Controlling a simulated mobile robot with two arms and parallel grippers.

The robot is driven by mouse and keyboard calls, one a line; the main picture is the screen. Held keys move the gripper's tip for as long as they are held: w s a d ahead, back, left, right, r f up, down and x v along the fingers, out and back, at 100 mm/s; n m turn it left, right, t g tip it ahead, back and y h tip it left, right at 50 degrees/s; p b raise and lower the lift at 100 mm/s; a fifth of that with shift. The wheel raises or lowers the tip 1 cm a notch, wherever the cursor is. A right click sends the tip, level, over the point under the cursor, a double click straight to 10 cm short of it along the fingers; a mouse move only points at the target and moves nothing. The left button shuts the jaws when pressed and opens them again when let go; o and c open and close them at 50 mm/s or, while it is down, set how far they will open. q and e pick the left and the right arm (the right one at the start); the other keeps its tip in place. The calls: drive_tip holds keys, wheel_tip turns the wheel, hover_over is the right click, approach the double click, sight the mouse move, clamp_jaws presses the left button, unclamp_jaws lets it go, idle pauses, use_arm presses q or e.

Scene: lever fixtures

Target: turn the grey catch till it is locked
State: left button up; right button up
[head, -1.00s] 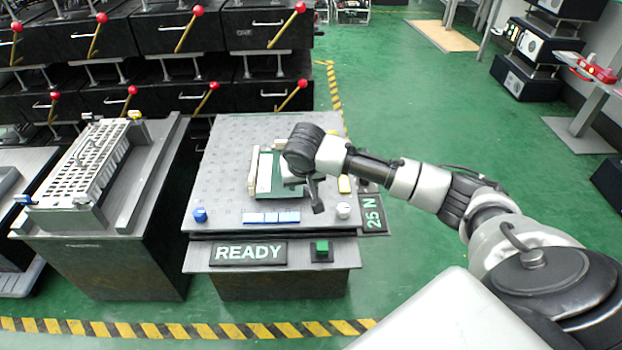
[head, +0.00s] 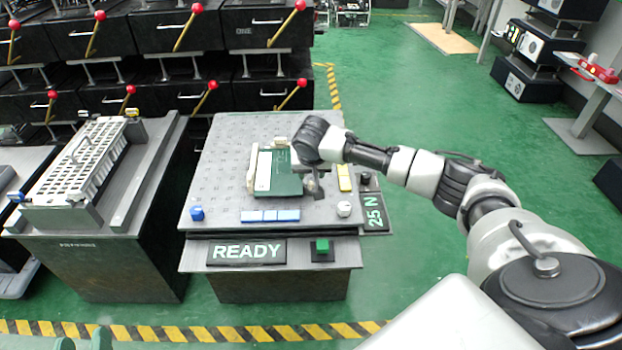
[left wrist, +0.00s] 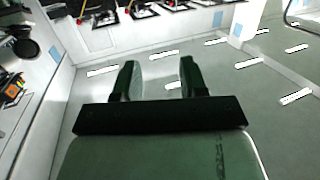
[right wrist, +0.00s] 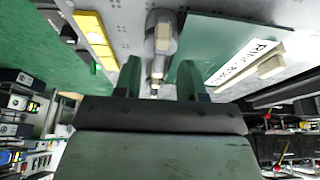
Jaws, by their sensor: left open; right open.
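The grey catch (right wrist: 160,38) shows in the right wrist view beside a green board (right wrist: 215,50). It points down between the fingers of my right gripper (right wrist: 159,80), which is open; I cannot tell whether a finger touches it. In the head view the catch (head: 316,186) is partly hidden by my right wrist, at the right edge of the green board (head: 282,187). The right fingers are hard to make out there. My left gripper (left wrist: 157,78) is open and empty over the floor; its fingertips just show at the bottom left of the head view (head: 83,342).
A pedestal with a white rack (head: 75,160) stands left.

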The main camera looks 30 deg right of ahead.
sight(311, 176)
drive_tip(key=x, duration=0.2)
drive_tip(key=shift+w+f+b, duration=0.1)
drive_tip(key=shift+f+b, duration=0.2)
drive_tip(key=shift+b, duration=0.1)
use_arm(q)
drive_tip(key=shift+d+r+t+h, duration=0.2)
drive_tip(key=shift+r+t+h, duration=0.1)
drive_tip(key=shift+r+t, duration=0.7)
drive_tip(key=shift+d+r+t+h, duration=0.2)
drive_tip(key=shift+r+t+h, duration=0.1)
drive_tip(key=shift+r+t, duration=0.7)
use_arm(e)
drive_tip(key=shift+w+d+f, duration=0.15)
drive_tip(key=shift+f, duration=0.15)
use_arm(q)
drive_tip(key=shift+r, duration=0.1)
use_arm(e)
clamp_jaws()
